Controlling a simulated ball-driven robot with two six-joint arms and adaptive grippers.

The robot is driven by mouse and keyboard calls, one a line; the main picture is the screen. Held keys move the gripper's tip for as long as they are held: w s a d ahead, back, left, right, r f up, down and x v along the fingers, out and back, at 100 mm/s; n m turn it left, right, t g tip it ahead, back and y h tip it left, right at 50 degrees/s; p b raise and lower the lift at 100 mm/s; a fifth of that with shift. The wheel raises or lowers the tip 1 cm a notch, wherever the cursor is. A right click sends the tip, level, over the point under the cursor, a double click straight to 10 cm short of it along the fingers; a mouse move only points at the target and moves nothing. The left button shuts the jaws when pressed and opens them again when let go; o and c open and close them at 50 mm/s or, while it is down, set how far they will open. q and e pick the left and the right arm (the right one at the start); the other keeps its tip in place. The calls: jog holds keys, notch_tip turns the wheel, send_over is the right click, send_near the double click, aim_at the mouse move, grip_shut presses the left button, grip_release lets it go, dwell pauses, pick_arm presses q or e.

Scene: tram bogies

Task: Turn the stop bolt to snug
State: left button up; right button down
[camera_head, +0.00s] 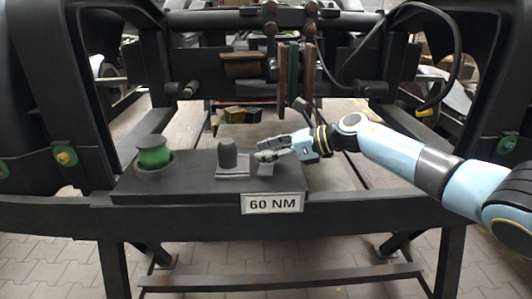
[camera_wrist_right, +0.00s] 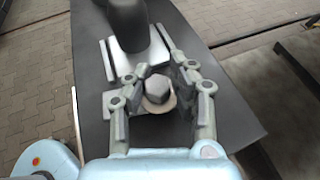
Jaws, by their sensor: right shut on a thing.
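The stop bolt (camera_wrist_right: 157,88) has a grey hex head on a round, tan washer-like base. It shows between the fingers of my right gripper (camera_wrist_right: 159,80) in the right wrist view. The fingers are shut on the bolt from both sides. In the head view my right gripper (camera_head: 265,156) reaches in from the right over a dark plate (camera_head: 200,187), and its fingers hide most of the bolt. A "60 NM" label (camera_head: 272,203) is on the plate's front edge. My left gripper is in neither view.
A dark rounded stop post (camera_head: 227,155) stands on a grey base just left of my right gripper. A green, dark-rimmed spring-like part (camera_head: 154,155) sits at the plate's left. Bogie frame beams (camera_head: 400,203) and hanging levers (camera_head: 292,75) surround the plate.

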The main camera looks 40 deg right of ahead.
jog(key=c, duration=1.6)
grip_release()
jog(key=shift+s+f, duration=0.2)
jog(key=shift+f, duration=0.05)
jog(key=o, duration=0.5)
jog(key=shift+s+r, duration=0.2)
jog(key=shift+s, duration=0.05)
jog(key=shift+c, duration=0.2)
jog(key=shift+w, duration=0.15)
jog(key=v, duration=1.2)
